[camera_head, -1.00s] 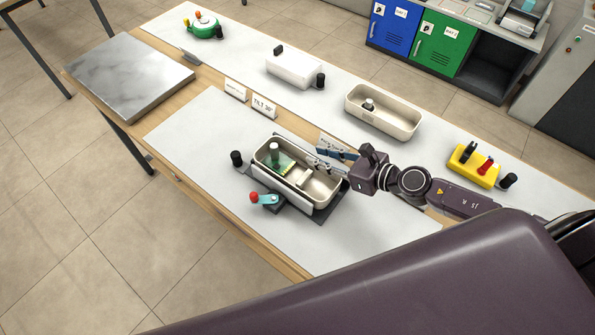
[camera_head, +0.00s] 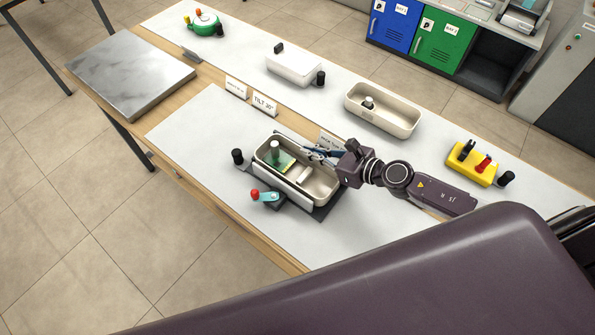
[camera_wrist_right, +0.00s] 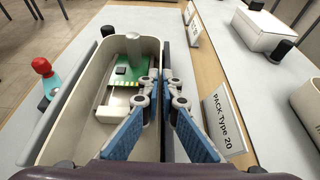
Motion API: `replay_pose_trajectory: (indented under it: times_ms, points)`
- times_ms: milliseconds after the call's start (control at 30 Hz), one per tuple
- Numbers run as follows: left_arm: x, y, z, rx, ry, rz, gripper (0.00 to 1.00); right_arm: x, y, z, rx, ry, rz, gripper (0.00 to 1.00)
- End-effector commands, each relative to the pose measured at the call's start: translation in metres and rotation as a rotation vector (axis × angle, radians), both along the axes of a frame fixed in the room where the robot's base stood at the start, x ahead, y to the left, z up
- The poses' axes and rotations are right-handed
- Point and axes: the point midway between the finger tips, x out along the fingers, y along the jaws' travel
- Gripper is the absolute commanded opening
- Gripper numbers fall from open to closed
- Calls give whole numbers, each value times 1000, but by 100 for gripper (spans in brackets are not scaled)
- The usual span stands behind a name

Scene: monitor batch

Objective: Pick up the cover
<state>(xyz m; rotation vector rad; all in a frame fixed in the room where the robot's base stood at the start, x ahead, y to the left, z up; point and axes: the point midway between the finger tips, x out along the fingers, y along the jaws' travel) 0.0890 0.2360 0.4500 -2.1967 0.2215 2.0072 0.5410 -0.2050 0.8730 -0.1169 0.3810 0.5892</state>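A cream tray-like housing (camera_head: 322,188) sits in a dark fixture on the near mat. A green circuit board (camera_head: 284,163) with a grey post lies inside it; the board also shows in the right wrist view (camera_wrist_right: 130,72). My right gripper (camera_head: 314,153) is at the housing's far long side. In the right wrist view its blue fingers (camera_wrist_right: 163,82) are apart, near the housing's wall and a dark bar beside it; contact is unclear. No part is plainly the cover; a white lidded box (camera_head: 293,68) and an open cream tray (camera_head: 381,125) stand farther back. My left gripper is out of view.
A red-knobbed teal lever (camera_head: 266,196) and a black knob (camera_head: 238,156) flank the fixture. Label cards (camera_head: 264,103) stand behind; one (camera_wrist_right: 224,122) is close beside my right fingers. A yellow block (camera_head: 471,166) is at right. The mat's front left is clear.

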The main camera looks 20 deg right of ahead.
Motion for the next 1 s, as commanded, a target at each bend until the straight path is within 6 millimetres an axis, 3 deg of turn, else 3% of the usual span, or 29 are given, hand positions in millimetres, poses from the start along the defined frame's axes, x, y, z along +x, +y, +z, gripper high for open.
replay_pose_trajectory:
  times_ms: [467, 767, 1000]
  points:
    - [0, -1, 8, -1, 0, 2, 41, 1, -1, 13, -3, -4, 0, 0]
    - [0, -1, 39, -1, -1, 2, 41, 1, 0, 58, -3, -4, 2, 0]
    - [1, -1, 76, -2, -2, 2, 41, 2, -1, 106, -2, -5, 1, 0]
